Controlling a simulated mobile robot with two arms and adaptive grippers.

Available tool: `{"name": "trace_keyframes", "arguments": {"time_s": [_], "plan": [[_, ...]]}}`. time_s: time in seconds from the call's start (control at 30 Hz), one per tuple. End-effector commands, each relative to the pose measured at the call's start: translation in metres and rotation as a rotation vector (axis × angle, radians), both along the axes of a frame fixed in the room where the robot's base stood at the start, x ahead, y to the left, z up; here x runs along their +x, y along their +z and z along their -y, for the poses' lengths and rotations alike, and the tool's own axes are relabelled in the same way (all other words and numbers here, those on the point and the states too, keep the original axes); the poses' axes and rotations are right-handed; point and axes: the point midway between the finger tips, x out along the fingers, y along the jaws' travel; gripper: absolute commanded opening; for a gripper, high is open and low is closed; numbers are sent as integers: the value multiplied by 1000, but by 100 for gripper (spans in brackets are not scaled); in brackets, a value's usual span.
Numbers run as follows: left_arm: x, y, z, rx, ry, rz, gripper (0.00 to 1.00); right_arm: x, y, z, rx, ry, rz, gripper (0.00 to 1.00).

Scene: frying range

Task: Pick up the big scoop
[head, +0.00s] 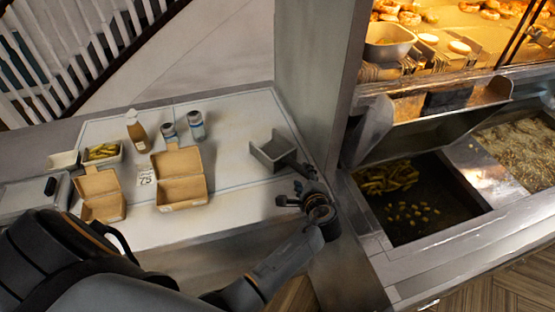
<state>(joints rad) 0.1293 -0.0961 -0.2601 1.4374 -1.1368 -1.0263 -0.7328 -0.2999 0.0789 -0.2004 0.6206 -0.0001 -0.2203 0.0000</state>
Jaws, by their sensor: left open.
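A grey metal scoop (268,152) lies on the right part of the white counter, with its open pan towards the left and its dark handle pointing right towards my gripper. My left gripper (292,194) is open and empty at the counter's right edge, just in front of the handle's end. The gripper partly overlaps the area near the handle, and I cannot tell whether they touch. My right gripper is not in view.
The white counter (240,212) holds open cardboard boxes (180,178), a sauce bottle (136,133), two cans (195,126) and a small price card (144,175). A grey pillar (315,80) rises behind the scoop. A fryer basin (415,225) with food stands right.

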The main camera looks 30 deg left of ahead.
Motion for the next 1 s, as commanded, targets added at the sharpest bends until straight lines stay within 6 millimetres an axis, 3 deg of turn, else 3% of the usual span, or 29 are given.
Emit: {"name": "trace_keyframes", "arguments": {"time_s": [0.3, 0.63, 0.67, 0.9, 1.0], "plan": [[31, -17, -27, 2, 1, 1, 50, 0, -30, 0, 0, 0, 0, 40], [37, -16, -32, 0, 0, 0, 50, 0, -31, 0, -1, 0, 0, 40], [37, -16, -32, 0, 0, 0, 48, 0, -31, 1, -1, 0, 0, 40], [36, -16, -32, 0, 0, -1, 0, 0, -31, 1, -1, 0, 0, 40], [36, -16, -31, 0, 0, -1, 0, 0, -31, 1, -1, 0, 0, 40]]}}
